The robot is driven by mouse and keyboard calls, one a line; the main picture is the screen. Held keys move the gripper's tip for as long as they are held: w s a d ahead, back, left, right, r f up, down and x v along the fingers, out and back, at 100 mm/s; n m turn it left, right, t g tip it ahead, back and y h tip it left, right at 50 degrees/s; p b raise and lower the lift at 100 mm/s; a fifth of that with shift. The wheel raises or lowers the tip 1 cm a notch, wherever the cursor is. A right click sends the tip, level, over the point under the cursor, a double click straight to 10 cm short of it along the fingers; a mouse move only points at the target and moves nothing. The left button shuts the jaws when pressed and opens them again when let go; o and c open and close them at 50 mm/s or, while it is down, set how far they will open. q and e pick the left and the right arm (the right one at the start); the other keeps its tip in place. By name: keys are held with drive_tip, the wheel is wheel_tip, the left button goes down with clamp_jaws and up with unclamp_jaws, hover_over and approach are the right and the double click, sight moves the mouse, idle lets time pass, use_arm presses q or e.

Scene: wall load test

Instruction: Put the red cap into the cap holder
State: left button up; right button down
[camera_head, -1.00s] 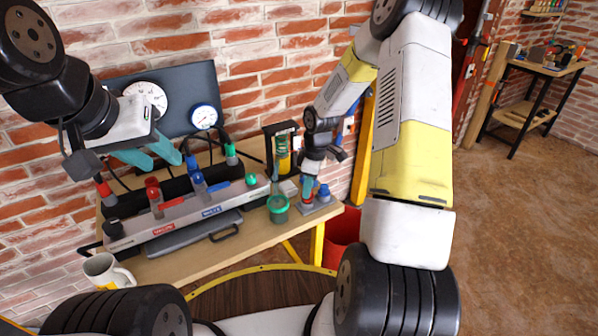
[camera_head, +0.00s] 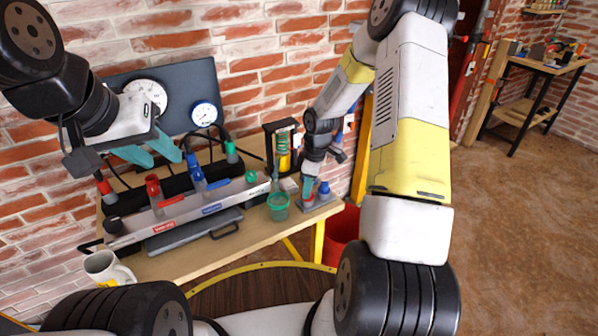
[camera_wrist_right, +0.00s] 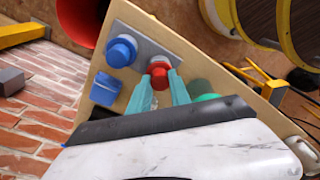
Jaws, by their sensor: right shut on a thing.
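The red cap (camera_wrist_right: 159,70) is between the teal fingertips of my right gripper (camera_wrist_right: 160,84) in the right wrist view. The cap holder is a grey plate (camera_wrist_right: 146,44) at the table's end, with a blue cap (camera_wrist_right: 121,51) on it. The red cap is over the holder plate, beside the blue cap; I cannot tell whether it is seated. In the head view my right gripper (camera_head: 307,190) points down at the holder (camera_head: 325,202), partly hiding it and the red cap. My left gripper (camera_head: 160,152) is open and empty above the valve manifold.
The grey manifold (camera_head: 180,222) with red, blue and green valves fills the table's left part. A mug (camera_head: 108,268) sits at the front left corner. A red bin (camera_head: 343,232) is below the table's right end.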

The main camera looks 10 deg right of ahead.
drive_tip(key=shift+f, duration=0.1)
drive_tip(key=c, duration=0.6)
unclamp_jaws()
drive_tip(key=shift+c, duration=0.2)
drive_tip(key=shift+r, duration=4.05)
drive_tip(key=s+r+m+t, duration=0.1)
drive_tip(key=s+r+m, duration=0.25)
drive_tip(key=r, duration=0.75)
drive_tip(key=s+a+r+m+t, duration=0.1)
drive_tip(key=s+r+m+t, duration=0.1)
drive_tip(key=s+r+m, duration=0.2)
drive_tip(key=s+a+r+m+t+y, duration=0.1)
drive_tip(key=s+r+m, duration=0.4)
drive_tip(key=s+r, duration=0.5)
drive_tip(key=s+t, duration=0.1)
drive_tip(key=s, duration=0.5)
drive_tip(key=shift+s+a+r+t, duration=0.2)
drive_tip(key=shift+s+r+t, duration=0.1)
drive_tip(key=shift+s+r, duration=0.05)
